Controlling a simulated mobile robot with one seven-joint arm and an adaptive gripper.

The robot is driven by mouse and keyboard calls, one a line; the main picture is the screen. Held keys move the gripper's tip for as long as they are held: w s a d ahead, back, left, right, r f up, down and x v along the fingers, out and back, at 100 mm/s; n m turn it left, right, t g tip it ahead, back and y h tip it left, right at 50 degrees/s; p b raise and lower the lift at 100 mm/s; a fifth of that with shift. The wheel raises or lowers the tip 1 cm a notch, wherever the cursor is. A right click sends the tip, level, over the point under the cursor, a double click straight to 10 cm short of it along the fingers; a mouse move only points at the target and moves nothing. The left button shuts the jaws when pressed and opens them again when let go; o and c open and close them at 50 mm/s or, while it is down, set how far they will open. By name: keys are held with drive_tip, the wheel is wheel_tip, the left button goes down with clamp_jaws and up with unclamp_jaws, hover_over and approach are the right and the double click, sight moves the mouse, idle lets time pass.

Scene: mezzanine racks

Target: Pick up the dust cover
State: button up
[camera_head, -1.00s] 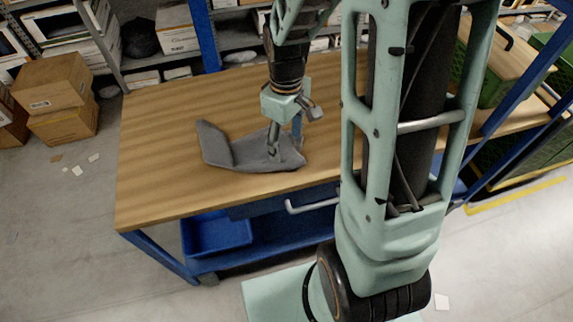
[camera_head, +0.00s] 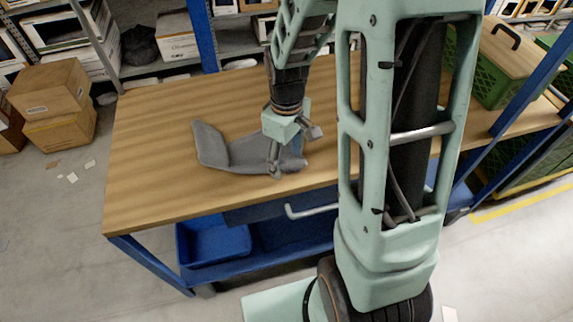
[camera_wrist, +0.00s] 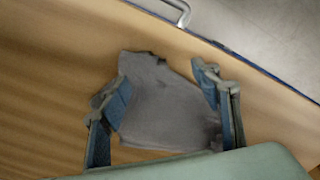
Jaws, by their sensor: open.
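The dust cover (camera_head: 240,151) is a grey, soft-looking piece lying on the wooden workbench (camera_head: 150,120), with its left end turned up. My gripper (camera_head: 287,172) points down at its right part, with the fingertips low at the cloth. In the wrist view the grey cover (camera_wrist: 165,105) lies between the two blue-grey fingers of my gripper (camera_wrist: 162,85), which are spread apart. The left finger overlaps the cover's edge; the right finger is beside its other edge. I cannot tell whether the fingertips touch the cover.
The bench's front edge, with a metal handle (camera_head: 312,209), is close to the cover. Blue bins (camera_head: 213,240) sit below. A green crate (camera_head: 497,65) stands at the right. Cardboard boxes (camera_head: 55,100) are on the floor at left. The bench's left part is clear.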

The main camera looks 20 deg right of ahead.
drive_tip(key=shift+f+b, duration=0.8)
drive_tip(key=shift+f, duration=0.25)
drive_tip(key=shift+c, duration=1)
drive_tip(key=shift+s, duration=0.1)
drive_tip(key=c, duration=0.4)
drive_tip(key=shift+s, duration=0.1)
drive_tip(key=c, duration=0.7)
clamp_jaws()
wheel_tip(320, 180, up, 12)
drive_tip(key=p, duration=0.9)
drive_tip(key=shift+w, duration=0.2)
